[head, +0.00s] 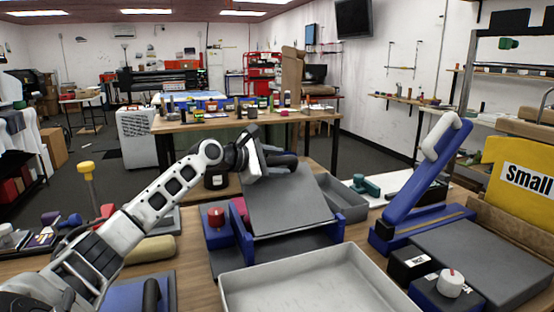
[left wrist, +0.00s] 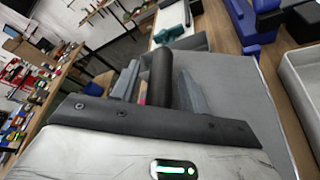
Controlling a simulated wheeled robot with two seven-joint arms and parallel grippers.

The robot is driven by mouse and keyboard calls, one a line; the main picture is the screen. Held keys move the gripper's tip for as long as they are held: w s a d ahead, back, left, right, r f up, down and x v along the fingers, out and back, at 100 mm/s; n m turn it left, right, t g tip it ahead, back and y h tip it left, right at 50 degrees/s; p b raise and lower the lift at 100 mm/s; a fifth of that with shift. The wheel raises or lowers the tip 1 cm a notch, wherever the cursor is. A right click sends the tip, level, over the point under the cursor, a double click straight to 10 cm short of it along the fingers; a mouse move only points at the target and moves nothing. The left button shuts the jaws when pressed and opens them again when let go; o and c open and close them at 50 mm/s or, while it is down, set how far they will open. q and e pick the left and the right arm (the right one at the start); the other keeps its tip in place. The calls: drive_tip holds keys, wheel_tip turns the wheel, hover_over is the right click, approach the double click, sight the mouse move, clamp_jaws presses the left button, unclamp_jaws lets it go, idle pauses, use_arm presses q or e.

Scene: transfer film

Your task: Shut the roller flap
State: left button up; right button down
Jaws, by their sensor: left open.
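The roller flap (head: 285,207) is a grey panel tilted up on a blue and grey press, with a black bar (head: 281,162) along its raised far edge. My left gripper (head: 262,158) is at that upper edge, next to the bar. In the left wrist view its two fingers lie on either side of the black bar (left wrist: 161,72), and the jaws are open. I cannot tell whether the fingers touch the bar. The grey flap (left wrist: 235,85) also shows there to the right. My right gripper is not in view.
A pale empty tray (head: 320,285) stands in front of the press. At the right is another blue press (head: 425,185) with its arm raised, near a yellow "Small" bin (head: 520,175). A grey bin (head: 343,197) sits behind the flap's right side. A red knob (head: 216,217) is at the left.

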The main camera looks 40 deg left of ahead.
use_arm(q)
clamp_jaws()
drive_tip(key=shift+w+a+f, duration=0.15)
drive_tip(key=shift+a+f, duration=0.1)
drive_tip(key=shift+f, duration=0.2)
drive_tip(key=shift+n, duration=0.4)
drive_tip(key=a+f, duration=0.1)
drive_tip(key=f, duration=0.1)
drive_tip(key=w+a+f, duration=0.1)
drive_tip(key=f, duration=0.1)
drive_tip(key=w+a+f, duration=0.1)
drive_tip(key=f, duration=0.1)
drive_tip(key=shift+a+f+p, duration=0.25)
drive_tip(key=shift+f+p, duration=0.1)
drive_tip(key=shift+f+h, duration=0.3)
drive_tip(key=shift+f, duration=0.15)
